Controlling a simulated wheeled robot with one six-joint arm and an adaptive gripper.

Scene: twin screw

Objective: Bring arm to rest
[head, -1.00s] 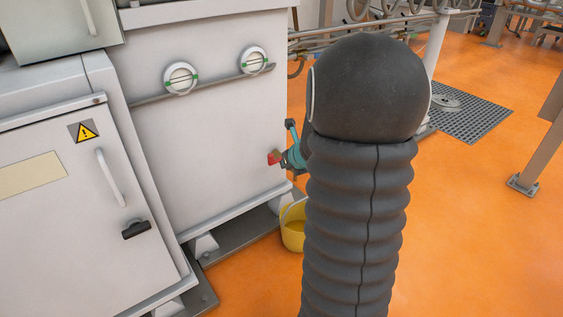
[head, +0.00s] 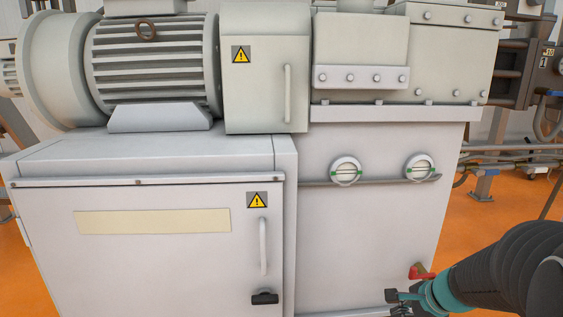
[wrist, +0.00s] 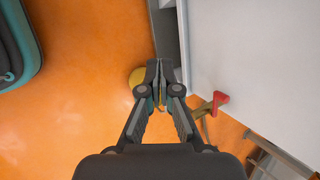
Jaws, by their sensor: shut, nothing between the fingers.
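My gripper (wrist: 158,76) is shut and empty in the wrist view, with its fingertips together. It points down past the white cabinet's side, over a yellow bucket (wrist: 137,78) that the fingers partly hide. In the head view my gripper (head: 392,300) is small at the bottom right, at the end of my dark ribbed arm with its teal wrist. It is in front of the machine's lower right panel. Whether it touches anything cannot be told.
A red-handled valve (wrist: 220,98) sticks out just right of my fingers; its red handle (head: 421,272) also shows in the head view. The white machine (head: 366,225) with two round gauge-like fittings fills the middle. Orange floor (wrist: 80,110) is open at left in the wrist view.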

